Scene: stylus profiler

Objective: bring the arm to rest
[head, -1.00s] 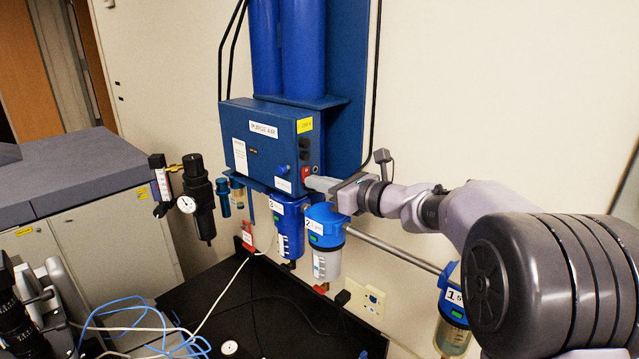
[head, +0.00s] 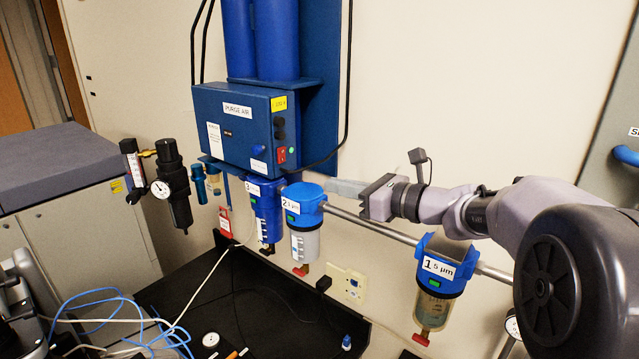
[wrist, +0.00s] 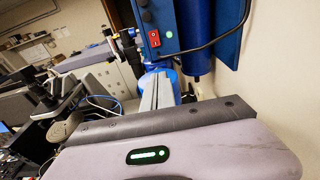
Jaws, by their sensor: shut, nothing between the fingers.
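My gripper (head: 334,187) is shut and empty, its pale fingers pointing left in the head view. The fingertips stand apart from the blue purge air box (head: 237,130), to the right of its red switch (head: 281,156), and look close to the filter marked 2 (head: 302,209). In the wrist view the closed fingers (wrist: 157,88) point up toward the box, and the red switch (wrist: 153,39) has a green light beside it. My arm reaches in from the right.
A filter marked 1 (head: 439,277) hangs below my arm on a metal pipe (head: 380,226). A filter marked 3 (head: 264,208) and a black regulator with a gauge (head: 174,185) are further left. A black bench (head: 290,310) with cables lies below.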

